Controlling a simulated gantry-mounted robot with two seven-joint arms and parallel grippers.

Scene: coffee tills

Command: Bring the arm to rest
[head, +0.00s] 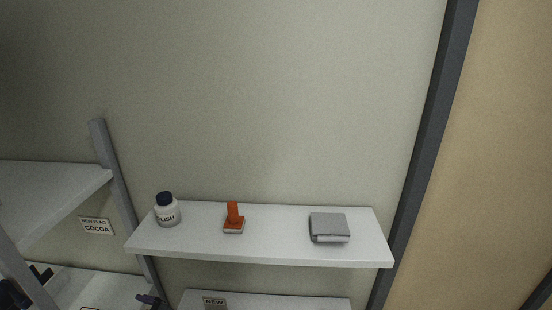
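Neither gripper shows clearly in the head view. Dark pieces at the lower left edge (14,295) and a small dark piece at the bottom (150,300) may belong to my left arm, but they are cut off and partly hidden by a grey post. I cannot see fingertips or whether anything is held. My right gripper does not show.
A white shelf (275,252) holds a white jar with a dark lid (167,213), a red-orange stamp-like object (233,217) and a folded grey cloth (329,225). Left are a grey post (113,180), more shelves (50,190) and a COCOA label (96,226).

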